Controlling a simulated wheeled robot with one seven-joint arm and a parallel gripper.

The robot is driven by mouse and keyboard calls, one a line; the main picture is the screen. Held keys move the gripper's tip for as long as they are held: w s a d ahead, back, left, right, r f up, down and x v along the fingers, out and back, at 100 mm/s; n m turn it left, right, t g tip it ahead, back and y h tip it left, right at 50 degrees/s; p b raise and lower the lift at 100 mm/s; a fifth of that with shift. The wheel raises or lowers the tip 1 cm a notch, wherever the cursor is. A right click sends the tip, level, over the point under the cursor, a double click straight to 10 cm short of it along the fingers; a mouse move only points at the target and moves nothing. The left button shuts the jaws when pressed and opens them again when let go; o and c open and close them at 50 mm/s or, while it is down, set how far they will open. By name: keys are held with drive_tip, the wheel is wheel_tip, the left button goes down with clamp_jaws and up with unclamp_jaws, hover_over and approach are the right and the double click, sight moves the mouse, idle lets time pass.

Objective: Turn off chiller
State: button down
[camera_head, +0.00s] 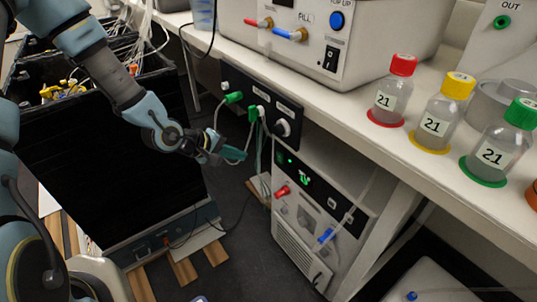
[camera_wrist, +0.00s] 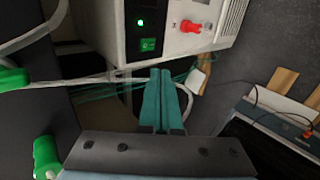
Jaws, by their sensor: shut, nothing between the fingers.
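The chiller (camera_head: 300,252) is a white box on the floor under the bench, with a dark strip at its top front. A small lit green light (camera_wrist: 140,22) and a green switch (camera_wrist: 148,44) show on that strip in the wrist view. In the head view the green switch (camera_head: 304,178) is small. My gripper (camera_head: 235,154) is shut and empty, left of the chiller's front and apart from it. Its teal fingers (camera_wrist: 160,72) lie together in the wrist view, with the tips just below the chiller's edge in the picture. The switch's exact position cannot be told.
A red connector (camera_head: 281,191) and a blue one (camera_head: 326,235) are on the chiller's front. A black panel (camera_head: 275,106) with green plugs hangs under the bench edge (camera_head: 360,130). Hoses and cables run near my gripper. A large black container (camera_head: 110,170) stands at left.

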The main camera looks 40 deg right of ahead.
approach(278, 154)
drive_tip(key=d+f, duration=0.2)
drive_tip(key=f, duration=0.1)
drive_tip(key=d+f, duration=0.1)
drive_tip(key=f, duration=0.1)
drive_tip(key=shift+s+d+p, duration=0.15)
drive_tip(key=shift+s+p, duration=0.05)
drive_tip(key=shift+p, duration=0.15)
drive_tip(key=shift+d, duration=0.6)
drive_tip(key=shift+d+r, duration=0.2)
drive_tip(key=shift+d, duration=0.25)
drive_tip(key=shift+r, duration=0.1)
